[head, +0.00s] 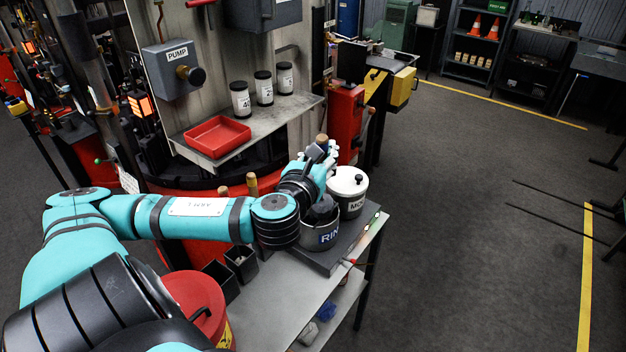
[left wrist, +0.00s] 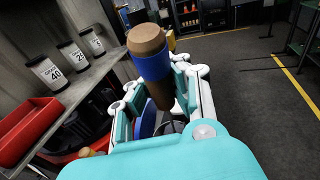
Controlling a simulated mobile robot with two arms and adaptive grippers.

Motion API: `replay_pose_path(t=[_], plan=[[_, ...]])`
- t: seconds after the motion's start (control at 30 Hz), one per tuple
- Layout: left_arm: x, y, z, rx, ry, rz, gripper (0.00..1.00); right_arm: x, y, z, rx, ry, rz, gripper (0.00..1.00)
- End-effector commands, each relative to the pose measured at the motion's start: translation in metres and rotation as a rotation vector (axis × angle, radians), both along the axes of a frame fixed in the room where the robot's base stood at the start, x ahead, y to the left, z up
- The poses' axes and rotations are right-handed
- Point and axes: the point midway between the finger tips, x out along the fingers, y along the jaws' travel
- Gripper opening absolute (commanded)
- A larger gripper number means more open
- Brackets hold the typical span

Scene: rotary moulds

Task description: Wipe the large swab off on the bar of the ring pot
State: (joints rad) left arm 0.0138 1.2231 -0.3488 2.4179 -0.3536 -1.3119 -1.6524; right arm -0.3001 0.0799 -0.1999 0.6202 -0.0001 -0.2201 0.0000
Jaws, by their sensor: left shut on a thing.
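My left gripper (head: 322,158) is shut on the upright wooden handle of the large swab (head: 321,139). In the left wrist view the swab's handle (left wrist: 152,62) has a blue band and stands between the fingers of my left gripper (left wrist: 157,92). My right gripper is not in view.
A thin brush (head: 362,240) lies at the bench's right edge. A shelf (head: 255,126) behind holds a red tray (head: 217,136) and several labelled jars. A red bin (head: 196,300) is at front left.

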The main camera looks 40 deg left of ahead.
Motion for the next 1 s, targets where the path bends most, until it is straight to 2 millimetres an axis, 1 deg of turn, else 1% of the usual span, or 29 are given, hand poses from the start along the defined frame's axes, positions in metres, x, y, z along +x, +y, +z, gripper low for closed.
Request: replay_pose_path(t=[0.13,0.4,0.53,0.83,1.0], plan=[[0.002,0.0,-0.001,-0.001,0.001,0.001,0.0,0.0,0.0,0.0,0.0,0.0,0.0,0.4],[0.015,0.002,-0.003,-0.001,-0.002,0.001,0.0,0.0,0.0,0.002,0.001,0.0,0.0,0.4],[0.017,0.002,-0.003,-0.001,-0.002,0.0,0.0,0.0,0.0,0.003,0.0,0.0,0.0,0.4],[0.03,0.004,-0.001,0.0,-0.001,0.001,0.0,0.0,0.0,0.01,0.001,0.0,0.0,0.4],[0.032,0.004,-0.002,0.0,-0.001,0.0,0.0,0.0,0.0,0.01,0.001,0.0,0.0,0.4]])
